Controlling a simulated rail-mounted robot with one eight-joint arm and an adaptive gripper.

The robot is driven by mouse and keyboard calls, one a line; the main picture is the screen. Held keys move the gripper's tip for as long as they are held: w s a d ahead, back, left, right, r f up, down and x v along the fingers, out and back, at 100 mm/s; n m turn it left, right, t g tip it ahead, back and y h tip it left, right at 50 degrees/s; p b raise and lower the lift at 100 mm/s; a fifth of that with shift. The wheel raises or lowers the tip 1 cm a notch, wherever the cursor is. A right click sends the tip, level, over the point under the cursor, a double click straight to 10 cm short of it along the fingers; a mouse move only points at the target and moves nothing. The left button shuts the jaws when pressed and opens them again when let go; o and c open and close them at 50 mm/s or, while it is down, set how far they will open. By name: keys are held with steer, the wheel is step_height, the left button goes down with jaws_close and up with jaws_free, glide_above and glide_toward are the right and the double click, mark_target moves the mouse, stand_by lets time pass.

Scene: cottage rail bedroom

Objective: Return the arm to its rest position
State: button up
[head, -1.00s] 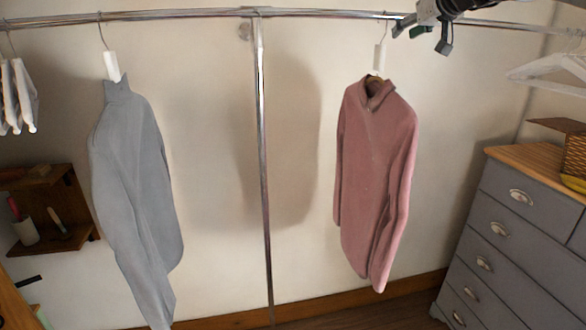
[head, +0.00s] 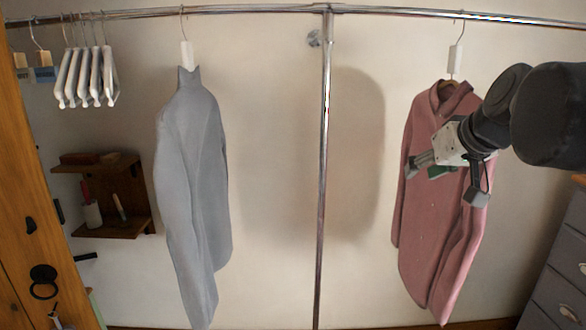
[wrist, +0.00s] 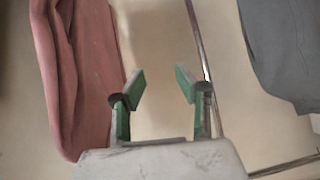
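My gripper (head: 446,180) is open in the head view, in front of the pink garment (head: 418,215) and overlapping its middle. Its two green-padded fingers stand apart with nothing between them in the wrist view (wrist: 158,85). The pink garment hangs from the rail on a hanger with a white block on its neck; it also shows at the left of the wrist view (wrist: 75,75). Whether my gripper touches it, I cannot tell. My dark arm reaches in from the right edge.
The metal rail (head: 250,10) runs across the top, with a vertical post (head: 323,170). A grey garment (head: 195,190) hangs left of the post. Several white hangers (head: 88,78) hang farther left. A wooden shelf (head: 130,190) is on the wall, a grey dresser (head: 560,275) at right.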

steer(key=s+a+f+g+b, duration=0.1)
steer(key=s+a+f+b, duration=0.1)
steer(key=s+f, duration=0.4)
steer(key=s+a+f+h+b, duration=0.1)
steer(key=s+f+b, duration=0.2)
steer(key=s+f, duration=0.4)
steer(key=s+a+f+g+b, duration=0.1)
steer(key=s+f, duration=0.5)
steer(key=f, duration=1.2)
steer(key=shift+s+a+m+g+h+b, duration=0.25)
steer(key=shift+a+m+g+h+b, duration=0.05)
steer(key=shift+a+b, duration=0.6)
steer(key=shift+f, duration=0.1)
